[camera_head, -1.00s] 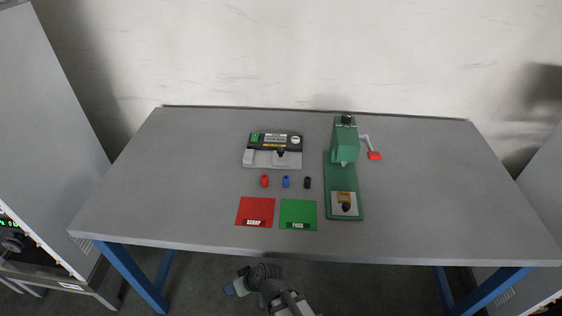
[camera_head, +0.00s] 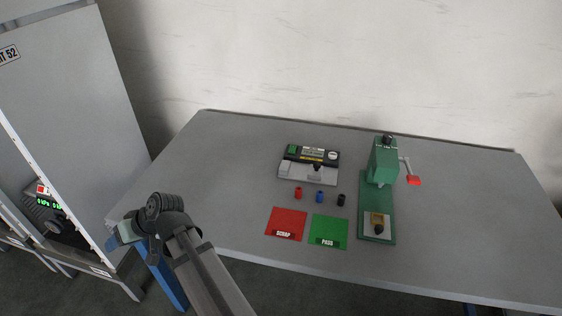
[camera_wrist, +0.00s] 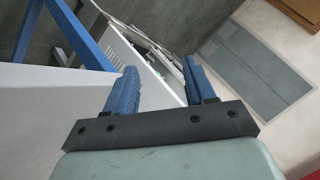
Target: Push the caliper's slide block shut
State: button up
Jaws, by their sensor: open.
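The caliper (camera_head: 309,165) is a grey base with a dark panel, a green patch and a small display, near the middle of the table in the head view. A black knob (camera_head: 317,167), seemingly on the slide block, stands right of a pale block (camera_head: 284,166) at the base's left end. A gap appears to lie between them. My gripper (camera_head: 110,243) is at the table's left front corner, far left of the caliper and apart from it. In the wrist view its two blue fingers (camera_wrist: 159,72) are spread with nothing between them; the caliper is not in that view.
Red, blue and black small cylinders (camera_head: 319,197) lie in front of the caliper. Red (camera_head: 286,222) and green (camera_head: 328,230) mats lie nearer the front edge. A green press (camera_head: 382,165) with a red-tipped lever stands to the right. The left of the table is clear.

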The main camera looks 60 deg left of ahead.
notch_tip(320, 180, up, 5)
jog(key=a, duration=0.2)
notch_tip(320, 180, up, 4)
jog(key=r+m+t+h, duration=0.1)
jog(key=m+t, duration=0.7)
jog(key=t, duration=0.3)
send_over(317, 164)
jog(key=s+d, duration=0.3)
jog(key=d, duration=0.2)
jog(key=x, duration=1.3)
jog(key=shift+s+f, duration=0.1)
jog(key=shift+f, duration=0.1)
jog(key=shift+c, duration=0.4)
